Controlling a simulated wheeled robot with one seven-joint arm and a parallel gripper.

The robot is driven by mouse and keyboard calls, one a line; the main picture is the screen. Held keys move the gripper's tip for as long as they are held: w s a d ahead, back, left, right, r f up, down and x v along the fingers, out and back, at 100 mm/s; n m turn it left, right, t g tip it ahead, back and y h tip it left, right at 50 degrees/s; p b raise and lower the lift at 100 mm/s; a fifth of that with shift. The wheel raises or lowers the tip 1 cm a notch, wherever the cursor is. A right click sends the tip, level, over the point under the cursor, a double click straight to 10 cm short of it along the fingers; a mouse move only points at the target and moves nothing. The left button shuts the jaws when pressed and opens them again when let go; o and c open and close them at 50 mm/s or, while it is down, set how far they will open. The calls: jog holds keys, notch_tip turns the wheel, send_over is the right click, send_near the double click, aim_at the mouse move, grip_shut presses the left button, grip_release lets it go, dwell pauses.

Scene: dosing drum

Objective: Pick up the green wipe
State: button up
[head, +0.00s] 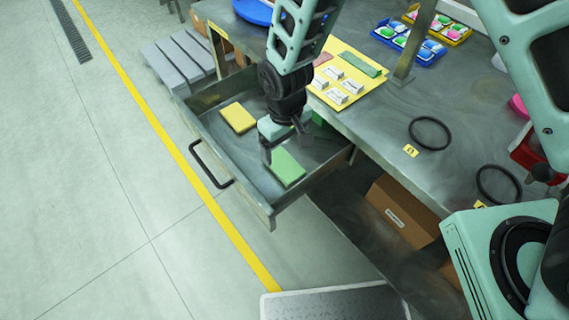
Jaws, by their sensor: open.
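A light green flat rectangular piece, the green wipe (287,168), lies in the open metal drawer (232,172), near its front right. My gripper (284,147) is over the drawer, pointing down, just above the far edge of the green wipe in the picture. Its two fingers are apart with nothing seen between them. I cannot tell how high the fingertips are above the wipe. A yellow wipe (238,117) lies further back in the drawer. Another green piece (318,118) shows behind my gripper, mostly hidden.
The drawer's black handle (208,165) faces left. The metal worktop (400,160) overhangs on the right, with a yellow mat (364,88) holding small labelled blocks, a blue tray (387,32) and black rings (430,133). A cardboard box (402,215) stands below. The floor at left is clear.

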aim_at(284, 164)
jog(key=shift+a+f+p, duration=0.2)
jog(key=shift+f+p, duration=0.25)
jog(key=shift+f, duration=3.05)
jog(key=c, duration=1.1)
jog(key=shift+c, duration=0.2)
notch_tip(284, 164, up, 10)
jog(key=shift+b, duration=0.35)
jog(key=shift+o, duration=0.8)
jog(key=shift+r, duration=0.1)
